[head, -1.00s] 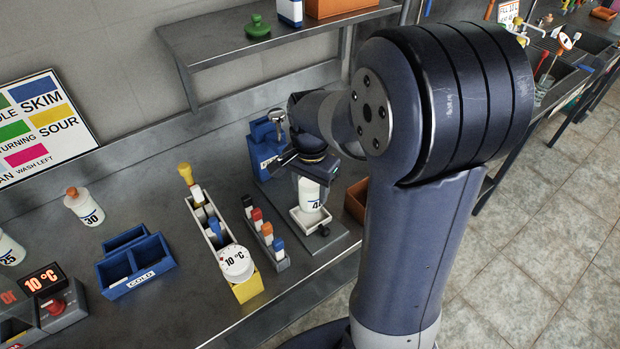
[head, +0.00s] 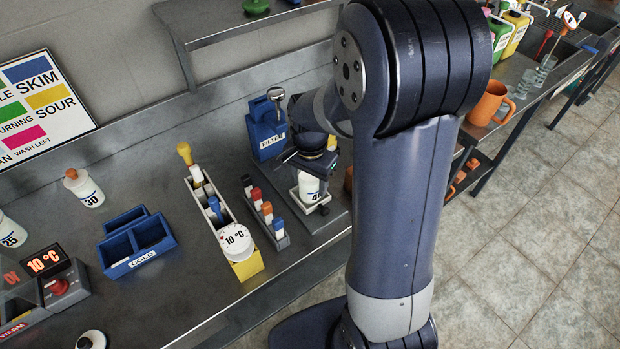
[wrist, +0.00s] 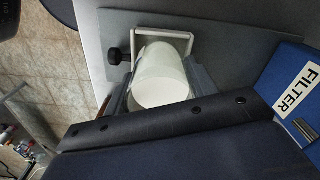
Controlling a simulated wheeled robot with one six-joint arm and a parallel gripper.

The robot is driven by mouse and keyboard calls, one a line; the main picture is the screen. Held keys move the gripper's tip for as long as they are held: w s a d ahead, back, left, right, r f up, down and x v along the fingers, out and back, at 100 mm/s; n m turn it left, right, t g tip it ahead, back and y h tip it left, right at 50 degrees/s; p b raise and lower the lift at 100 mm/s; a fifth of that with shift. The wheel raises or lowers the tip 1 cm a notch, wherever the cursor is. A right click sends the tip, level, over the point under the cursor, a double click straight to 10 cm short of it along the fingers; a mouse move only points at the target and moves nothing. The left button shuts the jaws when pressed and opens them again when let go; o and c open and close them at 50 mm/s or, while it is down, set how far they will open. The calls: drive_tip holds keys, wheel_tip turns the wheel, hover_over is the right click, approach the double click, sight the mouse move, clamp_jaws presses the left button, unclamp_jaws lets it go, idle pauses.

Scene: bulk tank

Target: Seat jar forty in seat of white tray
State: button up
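Jar forty (head: 310,187), white with a dark "40" and a blue band, stands upright at the white tray (head: 326,199) on a grey metal plate. My gripper (head: 308,165) comes down over the jar's top, with its fingers on either side, and looks shut on it. In the wrist view the pale jar (wrist: 162,80) lies between the grey fingers, and the white tray's rim (wrist: 165,32) frames its far end. The jar's lower edge is partly hidden by the tray's rim, so I cannot tell whether it rests fully in the seat.
A blue FILTER box (head: 266,132) stands close behind the plate. A black knob (wrist: 115,54) sits beside the tray. A blue COLD box (head: 137,246) is farther left.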

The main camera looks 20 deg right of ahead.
drive_tip(key=o, duration=0.3)
drive_tip(key=shift+o, duration=0.2)
wheel_tip(320, 180, up, 12)
drive_tip(key=shift+r, duration=0.2)
drive_tip(key=shift+f, duration=0.1)
idle(0.3)
wheel_tip(320, 180, down, 12)
drive_tip(key=shift+f, duration=0.25)
drive_tip(key=shift+w+r, duration=0.1)
drive_tip(key=shift+r, duration=1.25)
